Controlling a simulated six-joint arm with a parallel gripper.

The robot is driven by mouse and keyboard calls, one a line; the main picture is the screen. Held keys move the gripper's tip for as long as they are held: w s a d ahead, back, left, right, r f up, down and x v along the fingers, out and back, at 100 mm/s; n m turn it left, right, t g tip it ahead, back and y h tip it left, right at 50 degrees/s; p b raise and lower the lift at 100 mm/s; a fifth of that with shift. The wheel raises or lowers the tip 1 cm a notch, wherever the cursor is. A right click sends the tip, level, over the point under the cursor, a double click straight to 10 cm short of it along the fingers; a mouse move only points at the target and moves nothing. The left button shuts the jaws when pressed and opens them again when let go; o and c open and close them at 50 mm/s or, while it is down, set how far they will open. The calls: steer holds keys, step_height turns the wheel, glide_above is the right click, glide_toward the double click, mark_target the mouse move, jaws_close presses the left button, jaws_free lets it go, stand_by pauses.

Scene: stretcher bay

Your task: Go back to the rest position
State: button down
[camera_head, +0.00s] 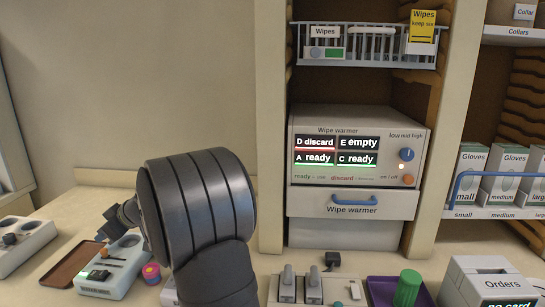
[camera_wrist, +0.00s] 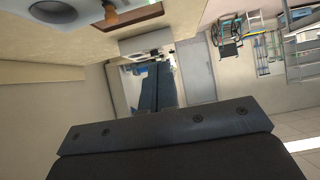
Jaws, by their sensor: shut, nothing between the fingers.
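My gripper (camera_head: 104,236) shows small in the camera_head view at the lower left, beyond my thick dark arm link. It is shut and empty, its tip pointing down above a white device (camera_head: 112,268) on the counter. My arm hides part of the counter and wall behind it. In the camera_wrist view a dark bar of my own body fills the bottom.
A brown tray (camera_head: 75,264) and pink pot (camera_head: 151,273) lie near my gripper. The wipe warmer (camera_head: 352,205) stands in the middle, its drawer shut, below a wire basket (camera_head: 365,61). A purple tray (camera_head: 382,287) with a green cylinder (camera_head: 407,288) is right.

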steer(key=a+f, duration=0.1)
steer(key=f, duration=0.1)
steer(key=a+f, duration=0.4)
steer(key=f, duration=0.1)
steer(key=shift+s+d+r+m+t+h, duration=0.55)
steer(key=shift+s+d+r+m+h, duration=0.6)
steer(key=shift+d+r, duration=2.05)
steer(key=shift+s+d+r+m+t+h, duration=0.55)
steer(key=shift+s+d+r+m+h, duration=1.05)
steer(key=shift+r, duration=2.55)
steer(key=w+a+f+n, duration=0.1)
steer(key=w+a+f, duration=0.1)
steer(key=f, duration=0.6)
steer(key=shift+w+a+f, duration=0.15)
steer(key=shift+w+a, duration=0.05)
steer(key=shift+a, duration=0.6)
steer(key=shift+y, duration=0.25)
